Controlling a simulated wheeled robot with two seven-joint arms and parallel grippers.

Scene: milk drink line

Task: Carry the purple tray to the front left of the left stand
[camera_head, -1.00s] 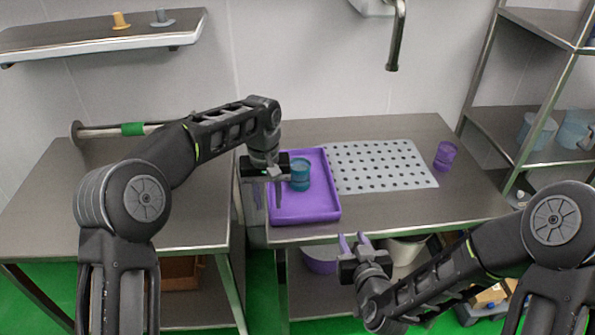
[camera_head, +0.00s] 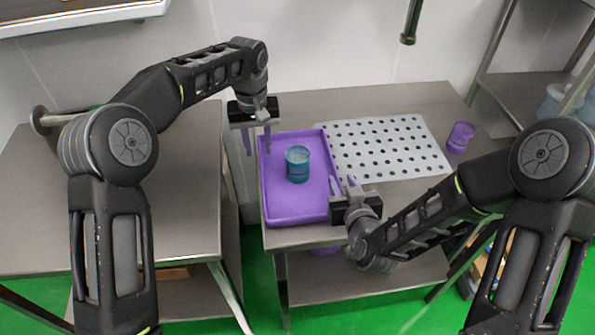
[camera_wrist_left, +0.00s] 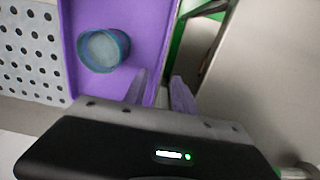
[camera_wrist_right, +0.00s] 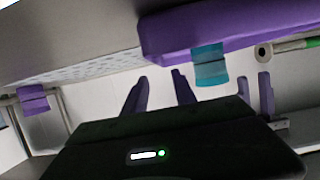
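The purple tray (camera_head: 290,212) lies on the right steel table, with a teal cup (camera_head: 297,165) standing in it. My left gripper (camera_head: 257,141) is open at the tray's left edge. In the left wrist view its fingers (camera_wrist_left: 160,88) are apart, one over the tray's inside and one beyond its edge. My right gripper (camera_head: 343,186) is open at the tray's right edge. In the right wrist view its fingers (camera_wrist_right: 158,92) are apart with nothing between them, near the tray (camera_wrist_right: 170,35). The left stand (camera_head: 180,205) is a bare steel table.
A perforated grey mat (camera_head: 385,148) lies right of the tray, with a purple cup (camera_head: 460,137) beyond it. A narrow gap separates the two tables. A roller (camera_head: 60,117) sits at the left table's back. A steel shelf (camera_head: 520,97) stands at the right.

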